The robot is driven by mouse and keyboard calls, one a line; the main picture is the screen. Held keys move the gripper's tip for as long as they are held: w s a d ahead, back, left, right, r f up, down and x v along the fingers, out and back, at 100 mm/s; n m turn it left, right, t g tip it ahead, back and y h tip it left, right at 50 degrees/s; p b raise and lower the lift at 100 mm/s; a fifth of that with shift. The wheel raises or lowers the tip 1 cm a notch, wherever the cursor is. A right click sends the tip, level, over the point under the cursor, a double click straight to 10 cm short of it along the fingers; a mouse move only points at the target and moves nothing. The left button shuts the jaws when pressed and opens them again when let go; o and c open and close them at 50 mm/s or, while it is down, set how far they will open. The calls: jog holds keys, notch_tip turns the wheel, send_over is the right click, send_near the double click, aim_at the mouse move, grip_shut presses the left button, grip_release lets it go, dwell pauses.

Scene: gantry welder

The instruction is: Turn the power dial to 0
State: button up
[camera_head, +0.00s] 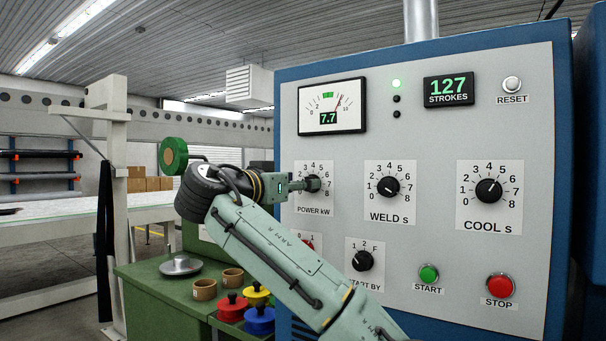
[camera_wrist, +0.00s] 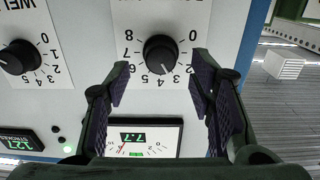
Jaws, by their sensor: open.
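The power dial (camera_head: 313,184) is a black round knob on a white POWER kW plate marked 0 to 8, at the left of the grey panel. In the wrist view the dial (camera_wrist: 160,55) shows upside down, with its white pointer toward about 4. My gripper (camera_head: 304,185) is in front of this dial, partly covering its plate in the head view. In the wrist view my gripper (camera_wrist: 160,78) is open, one finger on each side of the dial's lower picture area, with a visible gap to the knob. The meter (camera_head: 332,107) above reads 7.7.
The WELD dial (camera_head: 388,187) and COOL dial (camera_head: 488,190) are to the right. A START BY dial (camera_head: 362,261), green START button (camera_head: 429,274) and red STOP button (camera_head: 500,286) are below. A green bench (camera_head: 150,287) with small containers stands at lower left.

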jog(key=shift+x, duration=1.2)
jog(key=shift+c, duration=0.5)
jog(key=c, duration=1.1)
jog(key=shift+o, duration=0.2)
jog(key=shift+f, duration=0.15)
